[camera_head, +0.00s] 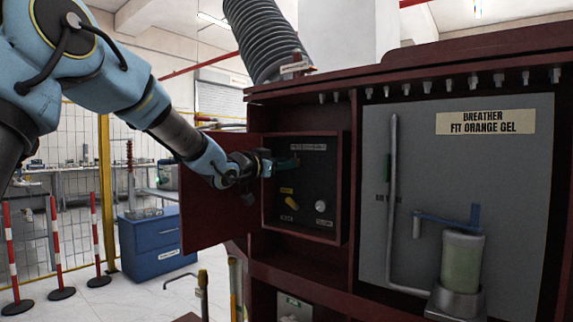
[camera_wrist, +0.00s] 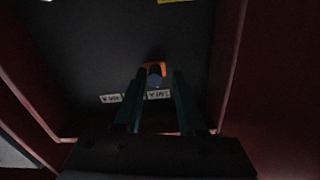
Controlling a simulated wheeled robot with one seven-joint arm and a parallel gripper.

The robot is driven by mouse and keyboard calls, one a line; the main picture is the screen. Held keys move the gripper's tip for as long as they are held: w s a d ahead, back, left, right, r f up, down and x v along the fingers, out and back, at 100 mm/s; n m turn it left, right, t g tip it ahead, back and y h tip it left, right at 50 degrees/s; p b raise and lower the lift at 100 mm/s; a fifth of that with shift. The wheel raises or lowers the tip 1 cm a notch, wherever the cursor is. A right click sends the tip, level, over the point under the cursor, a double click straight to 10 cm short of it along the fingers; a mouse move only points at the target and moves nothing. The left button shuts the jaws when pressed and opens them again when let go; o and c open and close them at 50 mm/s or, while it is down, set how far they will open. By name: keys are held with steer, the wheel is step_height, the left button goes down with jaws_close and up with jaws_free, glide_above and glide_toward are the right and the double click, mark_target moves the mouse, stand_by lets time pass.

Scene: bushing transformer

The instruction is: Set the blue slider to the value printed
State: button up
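The open control box (camera_head: 345,190) has a dark panel inside. My gripper (camera_head: 290,162) reaches in at its upper left. In the wrist view its two teal fingers (camera_wrist: 157,80) stand apart, with a gap between them. A small blue piece (camera_wrist: 153,80), seemingly the slider, shows between the fingertips, beside an orange part (camera_wrist: 154,67). I cannot tell whether the fingers touch it. White printed labels (camera_wrist: 159,94) lie near the fingers, too small and dark to read. In the head view the slider is hidden by the gripper.
The panel also bears a yellow switch (camera_head: 291,203) and a white knob (camera_head: 320,206). The red box door (camera_head: 205,205) hangs open at the left. Box walls surround the gripper closely. A grey panel with a breather jar (camera_head: 461,262) is at the right.

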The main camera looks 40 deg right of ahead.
steer(key=shift+o, duration=0.8)
steer(key=shift+s, duration=0.1)
steer(key=b+v, duration=0.2)
steer(key=v, duration=0.8)
steer(key=shift+a+b, duration=0.35)
steer(key=shift+b, duration=0.05)
steer(key=shift+s, duration=0.1)
